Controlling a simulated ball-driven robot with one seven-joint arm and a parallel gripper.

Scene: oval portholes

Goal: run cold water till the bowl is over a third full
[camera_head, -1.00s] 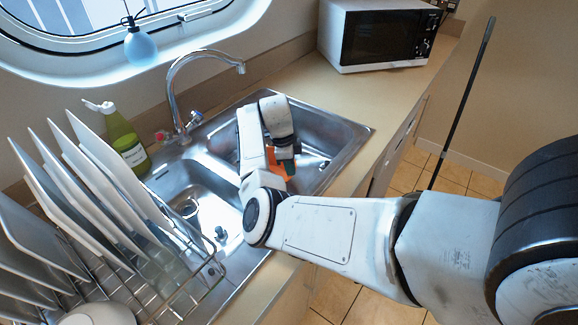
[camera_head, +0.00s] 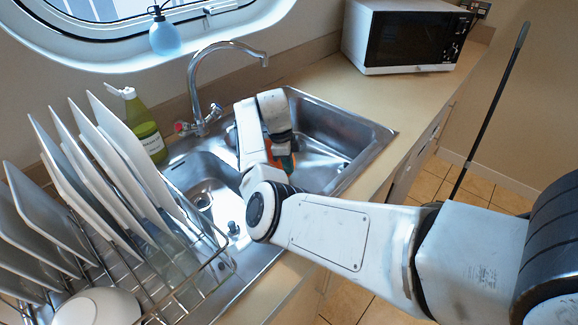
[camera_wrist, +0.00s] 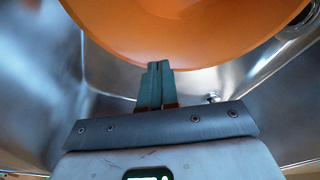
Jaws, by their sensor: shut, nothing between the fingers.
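In the head view only a small orange part (camera_head: 288,162) shows in the right-hand basin, mostly behind my arm. My gripper (camera_wrist: 154,70) is shut and empty, its green fingertips together at the bowl's lower edge; I cannot tell whether they touch. The curved chrome tap (camera_head: 228,45) stands behind the sink, with a red-marked handle (camera_head: 181,127) on its left and a blue-marked handle (camera_head: 216,108) on its right. I see no water stream.
The steel sink (camera_head: 366,143) has two basins, with a drain in the left one. A dish rack with plates (camera_head: 130,150) stands left, beside a green bottle (camera_head: 147,128). A microwave (camera_head: 405,40) stands at the back right. The counter between is clear.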

